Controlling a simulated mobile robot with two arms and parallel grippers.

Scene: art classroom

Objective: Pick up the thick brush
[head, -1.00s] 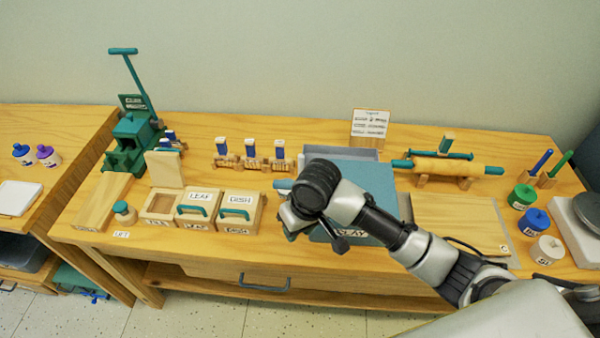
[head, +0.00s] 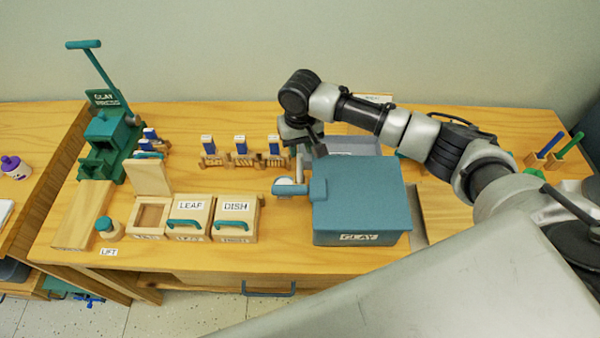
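Two brushes stand at the far right edge of the table in small wooden holders, one with a blue handle (head: 550,144) and one with a green handle (head: 571,145). I cannot tell which is the thick one; their lower ends are small or hidden in the holders. My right gripper (head: 311,148) points down behind the blue CLAY box, far to the left of the brushes. Its fingers are small and dark, so whether they are open or shut is unclear, and I see nothing held. My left gripper is out of view.
The blue CLAY box (head: 358,205) stands below my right arm, with a grey tray (head: 352,147) behind it. Wooden boxes marked LEAF (head: 192,214) and DISH (head: 236,216) sit left of it. A green clay press (head: 108,138) stands at the left. My arm covers the table's right part.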

